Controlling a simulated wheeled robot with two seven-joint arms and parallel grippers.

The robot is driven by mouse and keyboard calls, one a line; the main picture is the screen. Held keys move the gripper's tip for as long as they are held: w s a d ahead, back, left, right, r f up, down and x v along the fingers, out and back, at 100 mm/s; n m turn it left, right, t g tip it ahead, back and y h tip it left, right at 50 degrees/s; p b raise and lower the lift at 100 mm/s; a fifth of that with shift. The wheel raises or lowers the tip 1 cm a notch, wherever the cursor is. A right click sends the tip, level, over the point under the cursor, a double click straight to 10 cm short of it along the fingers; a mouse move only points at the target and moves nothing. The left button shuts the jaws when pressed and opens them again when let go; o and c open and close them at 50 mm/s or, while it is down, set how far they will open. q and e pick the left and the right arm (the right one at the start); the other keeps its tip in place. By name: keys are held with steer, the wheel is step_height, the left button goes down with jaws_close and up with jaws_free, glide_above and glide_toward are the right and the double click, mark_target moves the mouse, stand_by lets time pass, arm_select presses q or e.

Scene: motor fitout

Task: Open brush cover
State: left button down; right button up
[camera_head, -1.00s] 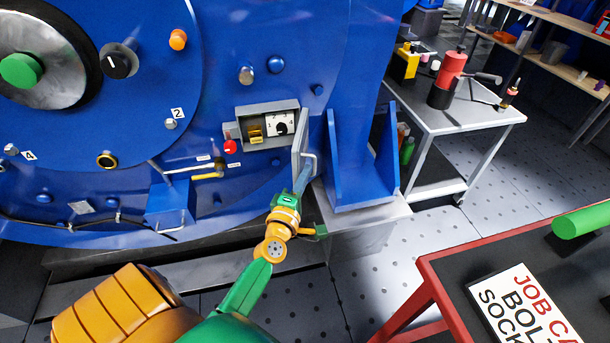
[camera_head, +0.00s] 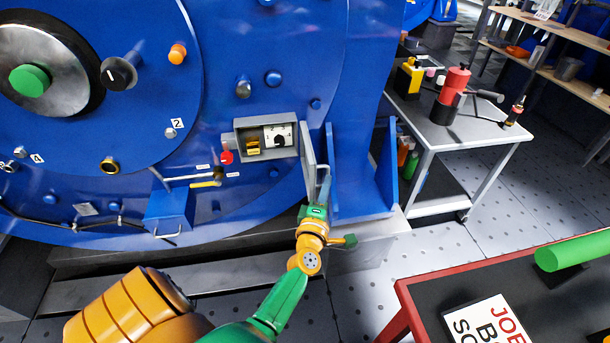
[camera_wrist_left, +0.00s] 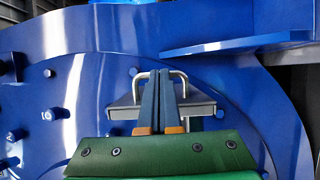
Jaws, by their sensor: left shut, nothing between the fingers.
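The brush cover (camera_head: 308,160) is a grey hinged plate on the right side of a small grey box (camera_head: 241,144) on the blue motor. It stands swung open, nearly edge-on in the head view, with a bar handle on its outer face. The box's inside shows a yellow block (camera_head: 253,144) and a white plate with a black knob (camera_head: 279,138). My left gripper (camera_head: 323,189) is at the handle, its fingers shut with nothing between them. In the left wrist view, the closed fingers (camera_wrist_left: 161,88) overlap the cover's handle (camera_wrist_left: 179,77); contact is unclear. My right gripper is out of view.
A blue upright bracket (camera_head: 358,165) stands close to the right of the cover. A red knob (camera_head: 226,157) and a yellow-handled lever (camera_head: 207,183) are left of the box. A grey side table (camera_head: 455,137) and a red-edged black table (camera_head: 430,300) stand to the right.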

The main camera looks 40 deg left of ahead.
arm_select(q)
steer(key=w+d+b, duration=0.2)
steer(key=w, duration=0.4)
steer(key=shift+d, duration=0.15)
steer(key=shift+w, duration=0.1)
stand_by(0.3)
